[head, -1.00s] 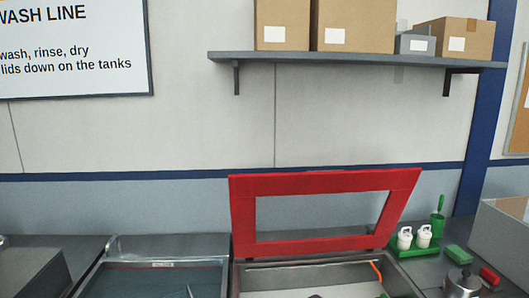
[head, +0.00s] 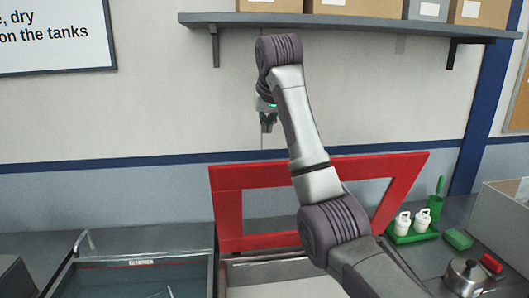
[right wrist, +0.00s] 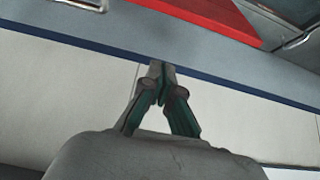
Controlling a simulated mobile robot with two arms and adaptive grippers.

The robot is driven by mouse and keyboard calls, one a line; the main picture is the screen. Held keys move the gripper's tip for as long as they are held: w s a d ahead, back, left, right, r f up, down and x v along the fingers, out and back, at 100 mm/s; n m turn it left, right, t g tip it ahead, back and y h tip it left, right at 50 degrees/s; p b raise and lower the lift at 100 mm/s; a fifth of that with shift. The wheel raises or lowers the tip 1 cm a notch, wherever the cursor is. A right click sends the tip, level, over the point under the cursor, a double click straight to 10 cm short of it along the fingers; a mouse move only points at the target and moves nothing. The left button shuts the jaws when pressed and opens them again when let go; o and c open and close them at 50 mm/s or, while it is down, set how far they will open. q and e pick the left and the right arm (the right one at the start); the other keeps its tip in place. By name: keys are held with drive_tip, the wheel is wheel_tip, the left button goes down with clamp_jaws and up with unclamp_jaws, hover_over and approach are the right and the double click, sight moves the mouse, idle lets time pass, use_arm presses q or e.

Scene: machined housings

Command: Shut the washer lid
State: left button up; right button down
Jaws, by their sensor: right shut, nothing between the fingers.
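The washer lid is a red frame with an open window (head: 228,215). It stands raised at the back edge of the open washer tank (head: 275,258), leaning back towards the wall. My right arm crosses in front of the lid and hides its middle. My right gripper (head: 268,126) is shut and empty, pointing down, above the lid's top edge in the picture. In the right wrist view the shut fingers (right wrist: 163,88) show at the centre, and part of the red lid (right wrist: 205,15) shows at the top. My left gripper is not in view.
A second tank (head: 140,275) with a metal handle stands at the left. Right of the washer are a green tray (head: 410,236) with white bottles, a green block (head: 458,239), a metal pot (head: 465,275) and a grey box (head: 508,215). A shelf (head: 350,24) with boxes hangs above.

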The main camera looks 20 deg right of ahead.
sight(265, 164)
drive_tip(key=p+x, duration=0.2)
drive_tip(key=x, duration=0.1)
drive_tip(key=shift+w+f, duration=0.25)
drive_tip(key=shift+f, duration=0.05)
drive_tip(key=f+p, duration=0.1)
drive_tip(key=w+f+p, duration=0.1)
drive_tip(key=f, duration=0.1)
drive_tip(key=f+p, duration=0.1)
drive_tip(key=f, duration=0.1)
drive_tip(key=shift+w+d+f+p, duration=0.15)
drive_tip(key=shift+w+d+p, duration=0.1)
drive_tip(key=shift+p, duration=0.15)
drive_tip(key=shift+s+a+f+p, duration=0.15)
drive_tip(key=shift+s+p, duration=0.2)
drive_tip(key=shift+s, duration=0.3)
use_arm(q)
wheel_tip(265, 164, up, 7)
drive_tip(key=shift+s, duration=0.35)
use_arm(e)
drive_tip(key=shift+s+f, duration=0.2)
drive_tip(key=shift+s, duration=0.05)
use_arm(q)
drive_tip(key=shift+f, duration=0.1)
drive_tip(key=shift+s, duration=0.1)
use_arm(e)
drive_tip(key=shift+a, duration=0.1)
